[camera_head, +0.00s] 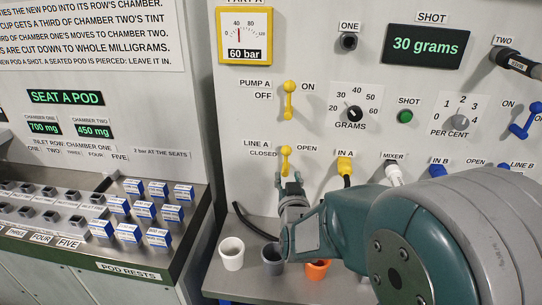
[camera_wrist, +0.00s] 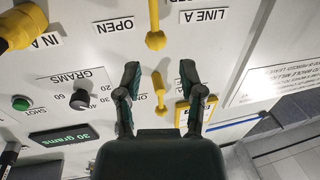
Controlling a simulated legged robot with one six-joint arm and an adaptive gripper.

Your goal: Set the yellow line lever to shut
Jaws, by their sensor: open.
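The yellow line A lever (camera_head: 286,160) is on the upright panel in the head view, with CLOSED on its left and OPEN on its right. Its knob is at the top and its bar runs roughly straight down; I cannot tell which setting this is. In the wrist view, turned upside down, the lever (camera_wrist: 155,38) shows at the top edge, partly cut off. My gripper (camera_head: 288,180) is open and empty just below the lever. In the wrist view, my gripper's fingers (camera_wrist: 160,75) stand apart, with no contact with the lever visible.
The yellow pump A lever (camera_head: 289,98) is above. White (camera_head: 231,254), grey (camera_head: 272,262) and orange (camera_head: 318,268) cups stand below. Pod boxes (camera_head: 158,237) are on the left bench.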

